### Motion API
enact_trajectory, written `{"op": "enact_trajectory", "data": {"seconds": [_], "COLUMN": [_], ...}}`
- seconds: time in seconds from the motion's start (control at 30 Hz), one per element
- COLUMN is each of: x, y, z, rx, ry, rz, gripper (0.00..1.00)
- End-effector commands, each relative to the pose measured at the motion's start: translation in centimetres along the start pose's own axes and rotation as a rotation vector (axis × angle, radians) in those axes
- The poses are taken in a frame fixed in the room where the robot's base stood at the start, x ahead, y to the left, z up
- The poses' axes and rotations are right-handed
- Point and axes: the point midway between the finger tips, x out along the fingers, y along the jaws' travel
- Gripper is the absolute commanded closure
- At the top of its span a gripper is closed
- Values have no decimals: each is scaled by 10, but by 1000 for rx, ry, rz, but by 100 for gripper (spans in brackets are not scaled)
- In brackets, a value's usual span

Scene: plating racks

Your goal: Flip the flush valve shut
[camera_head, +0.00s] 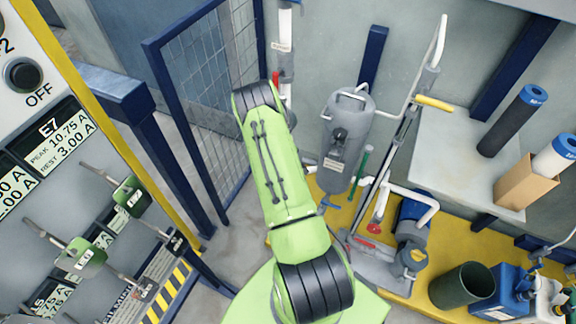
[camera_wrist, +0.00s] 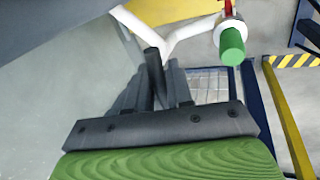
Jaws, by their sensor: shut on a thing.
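My gripper (camera_wrist: 165,82) shows in the wrist view with its dark fingers close together around a narrow dark bar (camera_wrist: 153,70). The bar rises between the fingertips towards a forked white pipe (camera_wrist: 165,38). I cannot tell whether this bar is the flush valve's handle. In the head view, my green arm hides my gripper. No label picks out the flush valve.
The grey tank (camera_head: 346,135) and pipes stand on a yellow platform (camera_head: 395,285). A blue-framed mesh fence (camera_head: 205,75) stands at left, near a control panel (camera_head: 40,110). A green-ended cylinder (camera_wrist: 232,42) is close to my gripper's right. Canisters (camera_head: 500,290) fill the lower right.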

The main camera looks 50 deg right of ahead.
Motion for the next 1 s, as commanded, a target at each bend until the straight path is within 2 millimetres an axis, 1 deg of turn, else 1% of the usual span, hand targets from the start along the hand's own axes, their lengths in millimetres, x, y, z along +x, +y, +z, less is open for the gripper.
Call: {"op": "enact_trajectory", "data": {"seconds": [0.03, 0.37, 0.4, 0.47, 0.5, 0.77, 0.87, 0.97, 1.0], "x": [-1, -1, -1, -1, -1, -2, -15, -40, -52], "y": [5, 5, 5, 4, 4, 2, 2, 3, 3], "z": [0, 1, 1, 1, 1, 0, 0, -1, -1], "rx": [5, 4, 5, 4, 3, 0, 0, 1, 0], "ry": [-2, -4, -4, -4, -4, -3, -2, -1, 0], "rz": [11, 12, 11, 10, 9, 4, 4, 5, 6], "gripper": [100, 100, 73, 64, 62, 62, 62, 62, 62]}}
